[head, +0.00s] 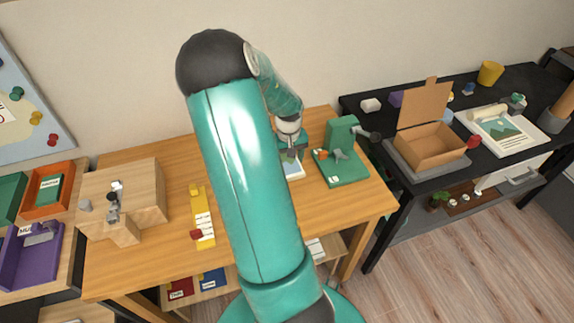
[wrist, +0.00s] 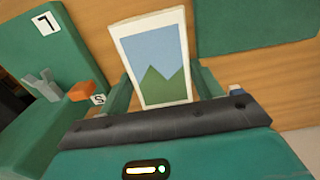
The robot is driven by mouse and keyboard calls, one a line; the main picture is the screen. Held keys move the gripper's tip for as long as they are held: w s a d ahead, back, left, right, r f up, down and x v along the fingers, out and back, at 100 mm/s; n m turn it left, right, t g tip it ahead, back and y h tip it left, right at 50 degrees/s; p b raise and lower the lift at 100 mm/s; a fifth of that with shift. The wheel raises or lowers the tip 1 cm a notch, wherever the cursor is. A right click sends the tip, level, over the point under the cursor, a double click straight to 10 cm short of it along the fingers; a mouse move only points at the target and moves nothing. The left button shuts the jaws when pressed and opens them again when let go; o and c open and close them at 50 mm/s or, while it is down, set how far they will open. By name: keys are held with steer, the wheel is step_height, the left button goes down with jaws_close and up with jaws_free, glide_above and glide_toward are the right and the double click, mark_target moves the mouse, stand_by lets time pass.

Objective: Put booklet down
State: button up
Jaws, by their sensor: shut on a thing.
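The booklet (wrist: 155,60) is a white-bordered sheet with a blue sky and green mountain picture. In the wrist view it stands up between the fingers of my gripper (wrist: 163,88), which is shut on it. In the head view the booklet (head: 293,170) shows just below my gripper (head: 290,155), over the back right part of the wooden desk (head: 325,208). My arm hides part of the desk there. I cannot tell whether the booklet's lower edge touches the desk.
A green fixture (head: 343,165) with a lever stands close to the right of the booklet. A yellow strip (head: 203,222) and a wooden block (head: 140,190) are on the desk's left. A black table (head: 400,187) at right bears an open cardboard box (head: 428,147). The desk's front right is bare.

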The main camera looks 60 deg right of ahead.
mark_target(287, 160)
steer(key=shift+w+d+f, duration=0.25)
steer(key=shift+w+f, duration=0.05)
steer(key=shift+f, duration=0.15)
steer(key=shift+w+f, duration=0.1)
steer(key=shift+f, duration=1.5)
steer(key=shift+f, duration=0.15)
steer(key=o, duration=0.8)
steer(key=shift+d, duration=0.1)
step_height(287, 160, up, 12)
steer(key=shift+r, duration=0.15)
